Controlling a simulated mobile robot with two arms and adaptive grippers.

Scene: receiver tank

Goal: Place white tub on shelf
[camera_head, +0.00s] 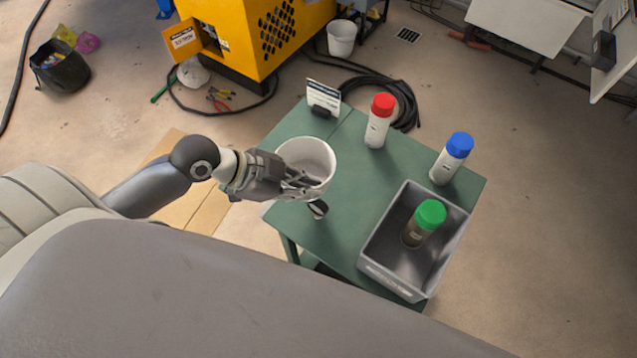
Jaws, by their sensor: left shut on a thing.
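The white tub (306,152) is at the left part of the green table (345,190), its open mouth facing up towards my camera. My left gripper (303,182) comes in from the left and is shut on the tub's near side, its fingers at the wall and rim. I cannot tell whether the tub touches the tabletop or is held just above it. A second green level shows low under the table's front edge (322,268), mostly hidden. My right gripper is not in view.
A red-capped bottle (379,121) and a blue-capped bottle (451,160) stand on the table. A grey bin (383,268) at the right front holds a green-capped bottle (424,224). A small sign (323,97) stands behind the tub. A yellow machine (255,40) and black hose (385,90) lie beyond.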

